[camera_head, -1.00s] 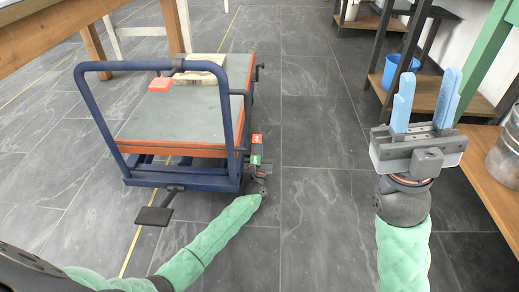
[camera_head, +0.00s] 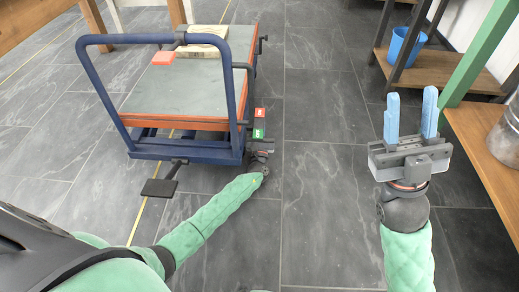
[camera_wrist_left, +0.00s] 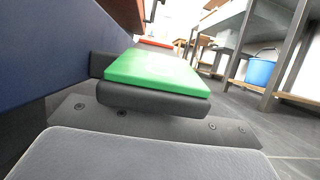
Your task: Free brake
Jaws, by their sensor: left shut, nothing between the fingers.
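A blue-framed cart (camera_head: 190,148) with a grey deck stands on the floor at the left. At its near right corner are a red pad (camera_head: 260,113) and a green pad (camera_head: 258,133), one behind the other. My left gripper (camera_head: 261,150) is shut and empty, low beside the green pad, on its near side. In the left wrist view the green pad (camera_wrist_left: 158,69) sits on a dark block just beyond my grey fingertip (camera_wrist_left: 145,155); I cannot tell whether they touch. My right gripper (camera_head: 410,122) is open and empty, its blue fingers upright.
A red-orange block (camera_head: 163,58) and a pale stack (camera_head: 203,46) lie on the cart. A black pedal (camera_head: 159,188) sticks out at its near left. A wooden shelf with a green post (camera_head: 478,55) stands at the right, a blue bucket (camera_head: 406,44) behind. Floor between is clear.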

